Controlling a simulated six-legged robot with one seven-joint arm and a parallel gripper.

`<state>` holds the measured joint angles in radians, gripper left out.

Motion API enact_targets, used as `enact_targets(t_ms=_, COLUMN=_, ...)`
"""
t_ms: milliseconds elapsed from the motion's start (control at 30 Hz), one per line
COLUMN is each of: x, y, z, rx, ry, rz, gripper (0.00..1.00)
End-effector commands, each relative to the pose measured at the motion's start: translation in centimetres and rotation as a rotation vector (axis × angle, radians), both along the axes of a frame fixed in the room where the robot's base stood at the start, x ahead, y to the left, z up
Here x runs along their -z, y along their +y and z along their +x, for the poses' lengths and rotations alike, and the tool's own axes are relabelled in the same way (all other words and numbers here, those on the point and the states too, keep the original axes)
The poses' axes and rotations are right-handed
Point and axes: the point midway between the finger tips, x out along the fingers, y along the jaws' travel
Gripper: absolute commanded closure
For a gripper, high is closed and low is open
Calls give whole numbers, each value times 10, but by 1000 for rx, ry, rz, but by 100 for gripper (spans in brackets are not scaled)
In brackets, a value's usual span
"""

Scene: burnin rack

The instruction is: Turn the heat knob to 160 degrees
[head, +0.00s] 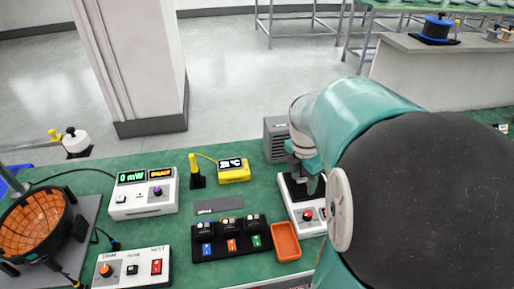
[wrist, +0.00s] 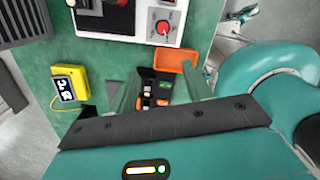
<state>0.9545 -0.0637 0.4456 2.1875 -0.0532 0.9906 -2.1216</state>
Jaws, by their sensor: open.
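A red knob with pale markings around it, likely the heat knob (wrist: 162,27), sits on a white-fronted unit (wrist: 140,38) at the top of the wrist view. Its scale is too small to read. In the head view the red knob (head: 307,214) is on the front of the same unit (head: 305,226), left of my arm, which hides part of the unit. My gripper (wrist: 158,75) is open and empty in the wrist view, with its two fingers apart. The knob lies beyond the fingertips and is not between them. In the head view my arm makes the gripper hard to make out.
An orange tray (head: 285,241) and a black holder (head: 230,250) with coloured labels stand left of the unit. A yellow meter (head: 233,171), a white display box (head: 144,196), a white control box (head: 131,269) and an orange-lined basket (head: 32,226) stand farther left on the green bench.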

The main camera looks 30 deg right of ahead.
Motion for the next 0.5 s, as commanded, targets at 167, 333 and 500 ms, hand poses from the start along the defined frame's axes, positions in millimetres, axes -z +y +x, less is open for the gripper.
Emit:
enact_targets(t_ms=167, x=15, y=-29, z=-4, rx=-180, ry=36, rz=56, gripper=50)
enact_targets(t_ms=333, x=24, y=-34, z=-6, rx=-230, ry=42, rz=69, gripper=50)
enact_targets(t_ms=500, x=47, y=-33, z=-7, rx=-231, ry=42, rz=70, gripper=50)
